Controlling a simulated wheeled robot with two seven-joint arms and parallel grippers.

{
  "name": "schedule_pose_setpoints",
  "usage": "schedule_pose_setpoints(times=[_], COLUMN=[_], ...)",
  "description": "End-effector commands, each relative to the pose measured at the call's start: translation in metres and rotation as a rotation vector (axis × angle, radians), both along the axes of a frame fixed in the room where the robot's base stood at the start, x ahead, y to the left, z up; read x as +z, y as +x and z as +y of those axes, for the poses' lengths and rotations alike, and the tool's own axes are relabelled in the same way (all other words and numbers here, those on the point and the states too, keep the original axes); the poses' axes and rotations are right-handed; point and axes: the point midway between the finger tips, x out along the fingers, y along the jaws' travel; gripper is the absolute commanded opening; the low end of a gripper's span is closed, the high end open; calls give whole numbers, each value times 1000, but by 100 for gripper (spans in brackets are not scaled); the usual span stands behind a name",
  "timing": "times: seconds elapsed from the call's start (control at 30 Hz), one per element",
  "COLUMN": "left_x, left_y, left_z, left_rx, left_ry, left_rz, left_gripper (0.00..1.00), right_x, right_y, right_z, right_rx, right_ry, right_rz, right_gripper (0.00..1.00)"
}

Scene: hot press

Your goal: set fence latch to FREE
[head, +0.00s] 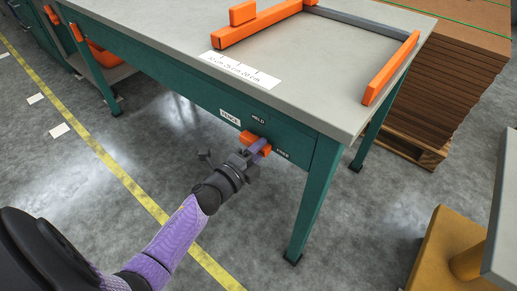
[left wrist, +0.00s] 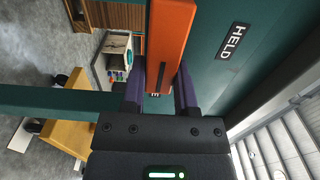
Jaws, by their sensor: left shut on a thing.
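The orange fence latch (head: 248,137) is on the teal front panel of the table, beside the FENCE label (head: 230,116). The HELD label (head: 258,120) is above it and the FREE label (head: 283,155) is to its lower right. My left gripper (head: 259,149) is at the latch, its purple fingers shut on it. In the left wrist view the orange latch bar (left wrist: 171,35) runs between the two fingers (left wrist: 160,88), with the HELD label (left wrist: 232,41) to its right. The FREE label is mostly hidden there. The latch's exact angle is hard to tell. My right gripper is not in view.
The grey tabletop (head: 185,22) carries orange fence bars (head: 392,68) and a white scale strip (head: 240,70). A table leg (head: 310,205) stands right of my arm. Stacked brown boards (head: 460,65) lie on a pallet behind. A yellow object (head: 440,245) stands at lower right.

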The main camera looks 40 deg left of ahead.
Motion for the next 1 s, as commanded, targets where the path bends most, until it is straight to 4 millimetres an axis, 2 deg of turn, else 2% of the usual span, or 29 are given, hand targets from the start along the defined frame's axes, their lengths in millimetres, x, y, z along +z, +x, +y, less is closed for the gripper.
schedule_pose_setpoints(times=[0.13, 0.17, 0.3, 0.57, 0.67, 0.77, 1.0], left_x=[-2, -2, -2, -1, 0, 3, 3], left_y=[-1, -1, -1, 0, -7, -24, -80], left_z=[0, 0, 0, 0, 0, 2, 6], left_rx=[0, 0, 0, 0, 0, 0, 1], left_ry=[2, 2, 2, 1, 0, 0, 0], left_rz=[5, 5, 4, 2, 2, 2, 2], left_gripper=[0, 41, 71, 72, 72, 72, 72], right_x=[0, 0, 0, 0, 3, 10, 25], right_y=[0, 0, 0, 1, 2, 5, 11], right_z=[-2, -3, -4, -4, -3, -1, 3], right_rx=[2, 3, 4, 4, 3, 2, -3], right_ry=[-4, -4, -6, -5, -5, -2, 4], right_rz=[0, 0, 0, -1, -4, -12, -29], right_gripper=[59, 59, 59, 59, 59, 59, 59])
